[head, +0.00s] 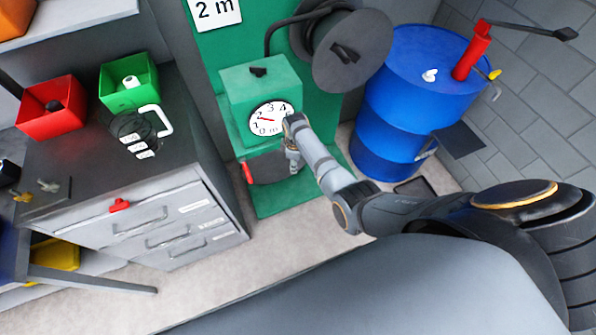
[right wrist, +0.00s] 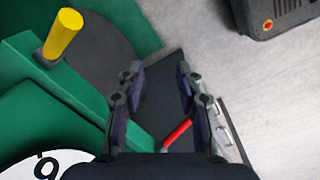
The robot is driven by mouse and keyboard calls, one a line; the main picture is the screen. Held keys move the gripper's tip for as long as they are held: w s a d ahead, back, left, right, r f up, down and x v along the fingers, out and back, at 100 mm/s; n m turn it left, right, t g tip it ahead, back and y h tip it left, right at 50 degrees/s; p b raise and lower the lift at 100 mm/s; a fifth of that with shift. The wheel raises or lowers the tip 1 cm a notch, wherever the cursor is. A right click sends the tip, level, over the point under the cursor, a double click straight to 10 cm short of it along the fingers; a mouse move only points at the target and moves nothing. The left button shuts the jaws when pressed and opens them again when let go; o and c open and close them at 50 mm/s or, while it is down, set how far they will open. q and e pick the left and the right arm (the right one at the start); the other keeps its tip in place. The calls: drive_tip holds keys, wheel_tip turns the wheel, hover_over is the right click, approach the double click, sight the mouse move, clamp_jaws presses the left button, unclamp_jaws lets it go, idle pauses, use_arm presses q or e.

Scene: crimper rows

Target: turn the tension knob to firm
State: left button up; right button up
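A green machine (head: 240,92) carries a white round dial (head: 268,117) with numbers and a red needle. A small black knob (head: 258,71) sits on its top; I see no "firm" mark and cannot tell whether this is the tension knob. My right gripper (head: 293,165) hangs just in front of the machine, right of and below the dial. In the right wrist view the right gripper (right wrist: 161,80) is open with nothing held. A red lever (right wrist: 177,134) shows beyond its fingers, and in the head view it (head: 247,172) sticks out low on the left. My left gripper is not in view.
A yellow handle (right wrist: 63,33) stands on the machine side in the right wrist view. A black hose reel (head: 350,50) and a blue drum (head: 418,75) stand right. A grey drawer cabinet (head: 140,215) stands left. Pale floor (head: 285,250) lies clear in front.

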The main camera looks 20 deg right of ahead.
drive_tip(key=shift+s+d+f, duration=0.1)
drive_tip(key=shift+s+f, duration=0.25)
drive_tip(key=shift+f, duration=0.4)
drive_tip(key=shift+s+d+f, duration=0.1)
drive_tip(key=shift+s+f, duration=0.25)
drive_tip(key=shift+f, duration=0.35)
drive_tip(key=shift+s+m, duration=0.1)
drive_tip(key=shift+m, duration=0.2)
